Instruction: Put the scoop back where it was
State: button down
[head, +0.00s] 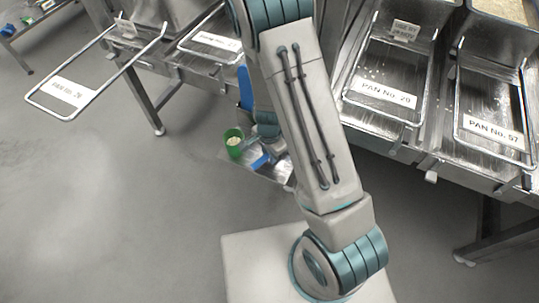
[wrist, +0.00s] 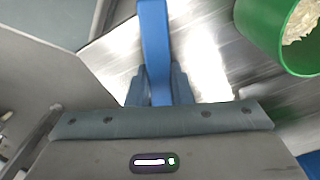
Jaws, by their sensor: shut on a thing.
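The blue scoop (wrist: 155,38) shows as a long blue handle in the wrist view. My gripper (wrist: 158,88) is shut on it, with one finger on each side. The handle runs out of the top of the wrist view, and I cannot make out the scoop's bowl. In the head view my arm hides much of the gripper. Small blue parts show by it, and I cannot tell which belong to the scoop.
A green cup (head: 233,141) with rice stands on a metal surface (head: 272,174) close to the gripper; it also shows in the wrist view (wrist: 268,22). Labelled metal pans (head: 384,93) sit at right and upper left. Open floor lies at left.

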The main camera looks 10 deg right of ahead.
jog(key=shift+f, duration=0.15)
jog(key=shift+f, duration=0.25)
jog(key=c, duration=1.3)
grip_release()
jog(key=shift+r, duration=0.2)
jog(key=s+d+r+n+t+y+p, duration=0.1)
jog(key=s+r+n+p, duration=0.15)
jog(key=r, duration=1.05)
jog(key=s+d+r+n+p, duration=0.1)
jog(key=s+r+n, duration=0.25)
jog(key=r, duration=0.95)
jog(key=s+d+r+n+t+h, duration=0.1)
jog(key=s+d+r+n, duration=0.2)
jog(key=s+r+n, duration=0.2)
jog(key=shift+s+r+n, duration=0.3)
jog(key=shift+s+r, duration=0.6)
jog(key=shift+r, duration=0.25)
